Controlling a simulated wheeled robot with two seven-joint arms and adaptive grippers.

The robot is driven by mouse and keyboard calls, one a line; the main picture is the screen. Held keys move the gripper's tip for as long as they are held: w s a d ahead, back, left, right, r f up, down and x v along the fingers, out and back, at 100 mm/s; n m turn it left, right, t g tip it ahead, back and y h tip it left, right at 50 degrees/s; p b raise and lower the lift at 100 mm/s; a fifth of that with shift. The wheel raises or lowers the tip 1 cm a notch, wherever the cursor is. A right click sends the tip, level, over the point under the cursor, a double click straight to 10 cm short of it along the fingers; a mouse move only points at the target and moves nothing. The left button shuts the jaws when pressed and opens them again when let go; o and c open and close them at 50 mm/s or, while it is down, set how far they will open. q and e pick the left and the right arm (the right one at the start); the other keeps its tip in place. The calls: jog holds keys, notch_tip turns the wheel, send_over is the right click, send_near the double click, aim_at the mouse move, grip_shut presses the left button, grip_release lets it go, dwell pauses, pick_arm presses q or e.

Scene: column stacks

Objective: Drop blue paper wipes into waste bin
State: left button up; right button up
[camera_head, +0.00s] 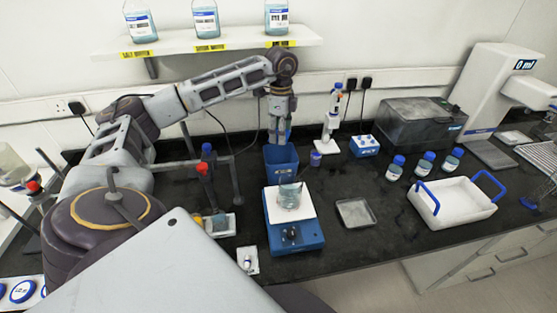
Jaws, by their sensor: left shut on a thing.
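My left gripper (279,135) reaches in from the left and points straight down, just above the open top of a blue waste bin (281,163). It is shut on a small bluish thing that looks like a blue paper wipe; at this size its outline is hard to tell from the fingers and the bin. The bin stands on the black bench, behind a blue and white stirrer plate. My right gripper is not in view.
The stirrer plate (293,236) with a beaker (290,194) on it stands right in front of the bin. A pipette stand (330,133) is to the right. A white tray with blue handles (452,205) sits at right. A shelf (210,44) with bottles hangs above.

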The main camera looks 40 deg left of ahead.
pick_arm(q)
notch_tip(320, 180, down, 2)
jog(key=shift+f+b, duration=0.1)
jog(key=shift+b, duration=0.5)
jog(key=shift+f+b, duration=0.3)
jog(key=shift+f, duration=0.3)
jog(key=o, duration=1.1)
jog(key=shift+o, duration=0.2)
jog(key=shift+r, duration=0.1)
jog(key=shift+r, duration=5.9)
